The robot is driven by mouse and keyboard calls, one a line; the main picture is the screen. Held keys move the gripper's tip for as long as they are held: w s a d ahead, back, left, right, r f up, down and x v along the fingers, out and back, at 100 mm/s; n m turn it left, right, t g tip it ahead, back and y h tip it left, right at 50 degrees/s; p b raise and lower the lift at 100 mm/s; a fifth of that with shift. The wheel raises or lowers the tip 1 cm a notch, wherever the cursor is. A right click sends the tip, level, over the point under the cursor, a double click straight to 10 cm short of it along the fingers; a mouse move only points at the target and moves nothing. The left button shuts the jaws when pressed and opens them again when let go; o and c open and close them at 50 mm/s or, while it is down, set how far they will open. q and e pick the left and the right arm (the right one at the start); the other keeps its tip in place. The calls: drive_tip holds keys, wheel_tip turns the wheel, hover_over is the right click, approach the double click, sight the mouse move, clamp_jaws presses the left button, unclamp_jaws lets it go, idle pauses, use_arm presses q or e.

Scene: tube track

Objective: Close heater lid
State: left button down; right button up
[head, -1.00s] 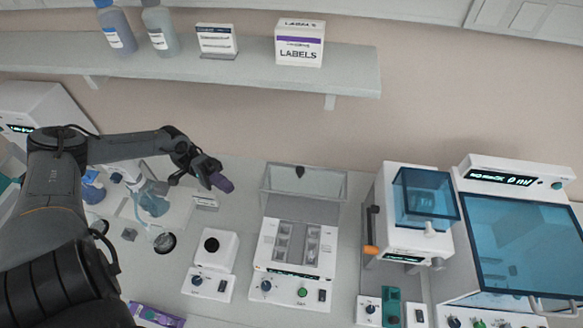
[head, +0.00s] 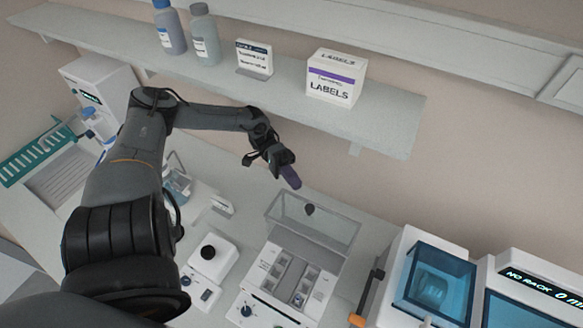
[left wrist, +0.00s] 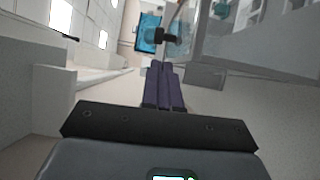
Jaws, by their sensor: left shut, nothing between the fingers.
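The heater (head: 262,301) is a white block with sample wells in its top, on the bench in the lower middle of the head view. Its clear lid (head: 330,235) stands raised at the back edge, with a dark knob (head: 309,209) near its top. My left gripper (head: 291,178) is shut and empty, just above and to the left of the lid's upper edge, apart from it as far as I can tell. In the left wrist view its purple fingers (left wrist: 163,87) are together, and a clear pane with a dark knob (left wrist: 165,38) lies beyond them. My right gripper is not in view.
A white device with a black round top (head: 207,253) stands left of the heater. Blue-lidded machines (head: 437,283) stand to the right. A shelf (head: 385,120) with bottles and a labels box (head: 336,78) runs above and behind my gripper.

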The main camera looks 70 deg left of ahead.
use_arm(q)
drive_tip(key=d+p, duration=0.1)
drive_tip(key=d, duration=0.1)
drive_tip(key=w+d+p, duration=0.1)
drive_tip(key=d, duration=0.2)
drive_tip(key=shift+w+d+r, duration=0.1)
drive_tip(key=shift+d, duration=0.25)
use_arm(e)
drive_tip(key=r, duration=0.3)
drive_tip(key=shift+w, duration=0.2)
use_arm(q)
drive_tip(key=shift+d, duration=0.1)
